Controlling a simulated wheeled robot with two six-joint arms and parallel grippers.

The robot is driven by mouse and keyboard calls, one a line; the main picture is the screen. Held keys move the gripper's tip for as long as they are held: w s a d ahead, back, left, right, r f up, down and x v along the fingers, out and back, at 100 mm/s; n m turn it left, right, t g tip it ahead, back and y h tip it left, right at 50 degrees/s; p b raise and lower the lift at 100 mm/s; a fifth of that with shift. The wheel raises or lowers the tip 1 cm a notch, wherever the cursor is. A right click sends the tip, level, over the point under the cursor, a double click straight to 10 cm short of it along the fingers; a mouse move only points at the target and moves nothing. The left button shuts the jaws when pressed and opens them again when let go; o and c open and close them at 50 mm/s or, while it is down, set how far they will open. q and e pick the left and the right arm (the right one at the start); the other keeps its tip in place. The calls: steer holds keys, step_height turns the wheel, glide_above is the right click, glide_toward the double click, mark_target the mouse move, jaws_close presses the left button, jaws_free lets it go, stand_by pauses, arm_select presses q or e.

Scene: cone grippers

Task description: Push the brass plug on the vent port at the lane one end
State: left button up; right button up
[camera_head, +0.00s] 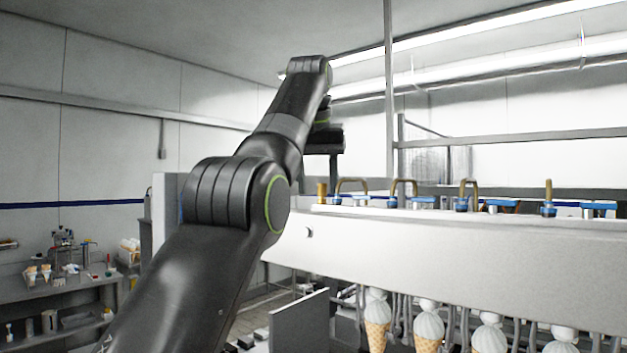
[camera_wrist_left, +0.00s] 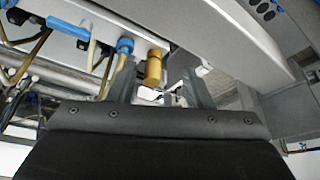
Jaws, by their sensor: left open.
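The brass plug (camera_head: 321,192) stands upright at the left end of the white beam, the lane one end, in the head view. In the left wrist view the brass plug (camera_wrist_left: 154,66) is a short gold cylinder beside a blue fitting. My left gripper (camera_head: 333,172) hangs above and close to the plug in the head view. In the left wrist view its two fingers (camera_wrist_left: 157,80) are apart, with the plug showing between them and nothing held. Contact with the plug cannot be made out. The vent port under the plug is hardly visible. My right gripper is out of view.
Blue fittings (camera_head: 463,204) and bent brass pipes (camera_head: 470,184) line the white beam (camera_head: 440,235) right of the plug. Several ice cream cones (camera_head: 377,325) hang below it. A vertical post (camera_head: 389,100) rises behind. Shelves (camera_head: 60,292) stand at the far left.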

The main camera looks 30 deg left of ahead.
arm_select(q)
steer(key=shift+w+d+r+p, duration=0.15)
steer(key=shift+r+p, duration=0.7)
steer(key=shift+r, duration=0.1)
steer(key=shift+w+d+r+p, duration=0.1)
steer(key=shift+w+r+p, duration=0.05)
steer(key=shift+r+p, duration=0.75)
steer(key=shift+s+d+r+p, duration=0.15)
steer(key=shift+d+r+p, duration=0.2)
steer(key=shift+r+p, duration=0.35)
steer(key=shift+a+f, duration=0.1)
steer(key=shift+a, duration=0.2)
steer(key=shift+d, duration=0.15)
